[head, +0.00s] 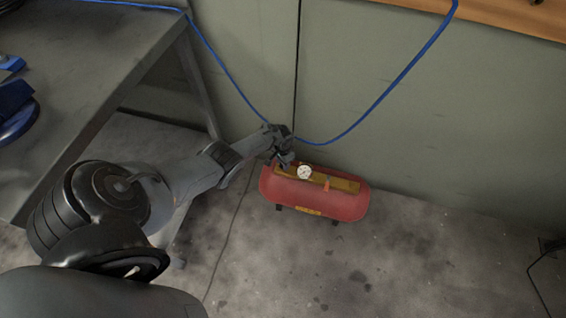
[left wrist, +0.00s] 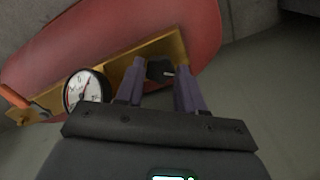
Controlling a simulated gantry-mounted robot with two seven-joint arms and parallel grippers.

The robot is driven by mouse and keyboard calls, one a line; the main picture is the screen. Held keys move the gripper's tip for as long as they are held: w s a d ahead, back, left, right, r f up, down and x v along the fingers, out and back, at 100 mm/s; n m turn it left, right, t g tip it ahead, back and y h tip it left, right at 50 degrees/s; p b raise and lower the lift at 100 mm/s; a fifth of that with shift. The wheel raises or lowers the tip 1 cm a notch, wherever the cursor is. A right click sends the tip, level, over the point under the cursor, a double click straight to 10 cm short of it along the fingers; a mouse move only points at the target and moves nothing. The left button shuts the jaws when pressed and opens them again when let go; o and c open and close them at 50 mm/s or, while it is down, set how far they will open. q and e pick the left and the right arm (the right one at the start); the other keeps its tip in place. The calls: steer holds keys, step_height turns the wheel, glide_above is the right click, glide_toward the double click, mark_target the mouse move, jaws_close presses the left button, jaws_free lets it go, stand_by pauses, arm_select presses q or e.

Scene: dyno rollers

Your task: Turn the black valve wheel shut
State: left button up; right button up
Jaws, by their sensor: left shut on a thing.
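A red air tank (head: 320,198) lies on the floor against the wall, with a brass-coloured plate along its top. The black valve wheel (left wrist: 158,70) shows in the left wrist view at one end of that plate, between my fingers. My left gripper (head: 284,157) reaches down to the tank's left end and is shut on the wheel; it also shows in the left wrist view (left wrist: 161,78). The fingers hide part of the wheel, and in the head view I cannot make it out apart from the gripper. My right gripper is not in view.
A white round gauge (head: 305,172) and an orange-red lever (head: 327,184) stand on the same plate, to the right of the gripper. A blue hose (head: 385,95) hangs along the wall. A grey table (head: 90,85) stands at left.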

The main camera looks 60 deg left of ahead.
arm_select(q)
steer(key=m, duration=0.5)
steer(key=shift+f+m+b, duration=0.1)
steer(key=shift+m+b, duration=0.2)
steer(key=shift+b, duration=0.1)
steer(key=m+b, duration=0.1)
steer(key=m, duration=0.4)
steer(key=shift+m, duration=0.3)
steer(key=shift+s, duration=0.1)
steer(key=o, duration=1)
steer(key=shift+o, duration=0.2)
step_height(320, 180, up, 11)
steer(key=p, duration=0.8)
